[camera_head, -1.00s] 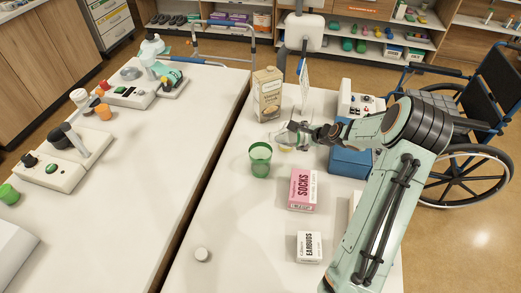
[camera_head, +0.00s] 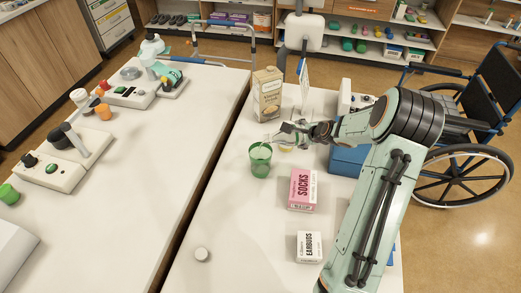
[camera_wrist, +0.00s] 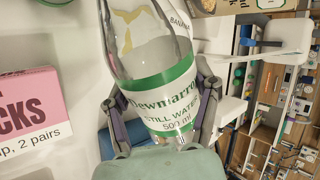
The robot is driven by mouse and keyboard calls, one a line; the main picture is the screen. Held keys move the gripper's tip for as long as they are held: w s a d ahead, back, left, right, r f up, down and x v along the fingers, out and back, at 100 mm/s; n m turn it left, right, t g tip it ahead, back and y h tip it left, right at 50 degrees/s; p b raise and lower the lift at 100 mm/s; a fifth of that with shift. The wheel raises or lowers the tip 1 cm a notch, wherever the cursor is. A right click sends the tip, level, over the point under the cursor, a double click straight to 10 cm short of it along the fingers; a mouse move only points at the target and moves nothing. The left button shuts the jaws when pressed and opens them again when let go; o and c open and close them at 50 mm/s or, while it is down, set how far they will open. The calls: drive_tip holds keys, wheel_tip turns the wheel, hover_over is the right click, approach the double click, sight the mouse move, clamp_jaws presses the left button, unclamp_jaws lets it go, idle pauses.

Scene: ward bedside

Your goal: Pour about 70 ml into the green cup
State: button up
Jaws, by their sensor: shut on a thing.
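The green cup (camera_head: 260,165), see-through, stands upright on the white table, left of my gripper. My gripper (camera_head: 294,134) is shut around a clear bottle (camera_head: 276,138) that is tipped over, its neck end toward the cup. In the wrist view the bottle (camera_wrist: 160,90) lies between my two fingers, with a green and white label reading "STILL WATER 500 ml". The bottle's mouth is at or just above the cup's rim in the head view. I cannot tell how much liquid is in the cup.
A carton (camera_head: 267,95) stands behind the cup. A pink socks box (camera_head: 302,189), an earbuds box (camera_head: 309,247) and a small white round piece (camera_head: 202,254) are in front. A blue box (camera_head: 347,160) is under my arm. The table left of the cup is clear.

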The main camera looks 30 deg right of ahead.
drive_tip(key=shift+d+r, duration=0.25)
drive_tip(key=shift+d, duration=0.2)
drive_tip(key=shift+r+h, duration=0.25)
drive_tip(key=shift+h, duration=0.15)
idle(1.7)
drive_tip(key=shift+s+d+f, duration=0.1)
drive_tip(key=shift+s+f, duration=0.05)
drive_tip(key=shift+f, duration=0.1)
wheel_tip(320, 180, down, 2)
drive_tip(key=shift+s+d+f+m+y, duration=0.15)
drive_tip(key=shift+m+y, duration=0.15)
drive_tip(key=shift+y, duration=0.5)
drive_tip(key=shift+d+r+t+y, duration=0.15)
drive_tip(key=shift+r+t+y, duration=0.25)
drive_tip(key=shift+r, duration=0.5)
drive_tip(key=shift+r+m+y, duration=0.15)
drive_tip(key=shift+m+y, duration=0.15)
drive_tip(key=shift+a+y, duration=0.2)
drive_tip(key=shift+y, duration=0.1)
